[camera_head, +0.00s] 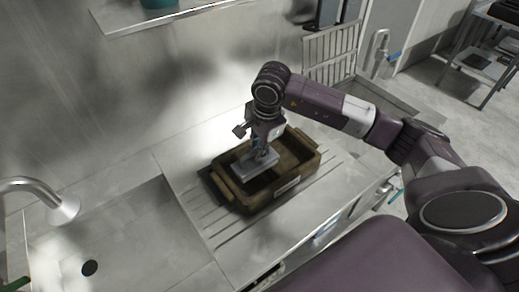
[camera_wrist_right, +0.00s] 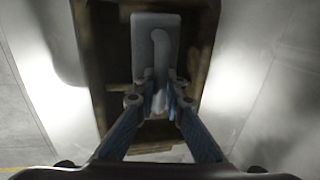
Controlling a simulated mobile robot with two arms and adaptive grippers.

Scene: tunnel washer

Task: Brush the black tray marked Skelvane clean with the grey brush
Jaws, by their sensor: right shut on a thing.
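The tray (camera_head: 237,191) stands on the ribbed steel drainboard in the head view. It looks brown and soiled over a dark inside, with a pale label on its front side that is too small to read. My right gripper (camera_head: 262,146) is above the tray, pointing down. It is shut on the handle of the grey brush (camera_head: 258,165), whose flat head is within the tray's opening. In the right wrist view the brush (camera_wrist_right: 143,45) sits between the fingers, over the tray (camera_wrist_right: 95,50). Whether the bristles touch the tray floor is hidden. My left gripper is not in view.
A steel sink basin (camera_head: 120,235) with a curved tap (camera_head: 45,190) lies to the left. A wall shelf (camera_head: 165,15) hangs above at the back. A wire rack (camera_head: 330,52) stands behind my right arm. The drainboard (camera_head: 205,222) is bare around the tray.

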